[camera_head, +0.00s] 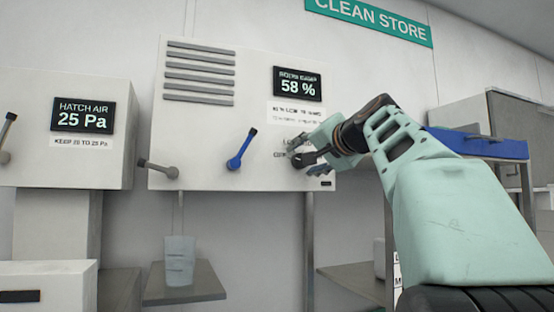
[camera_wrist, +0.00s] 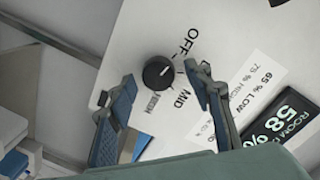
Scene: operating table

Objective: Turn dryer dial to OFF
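The dryer dial (camera_wrist: 158,73) is a round black knob on the white panel, with OFF, MID and a further label printed around it. A short pale mark shows on its face, but I cannot tell for sure which label it points to. My gripper (camera_wrist: 162,84) is open, with one blue-padded finger on each side of the dial in the wrist view. I cannot tell whether either finger touches it. In the head view my gripper (camera_head: 302,155) is at the lower right of the white dryer cabinet (camera_head: 205,125) and covers much of the dial area.
A blue lever (camera_head: 241,150) and a grey lever (camera_head: 158,168) stick out left of my gripper. A display (camera_head: 298,84) above reads 58 %. A cabinet reading 25 Pa (camera_head: 82,116) stands at left. A blue tray (camera_head: 480,144) lies at right behind my arm.

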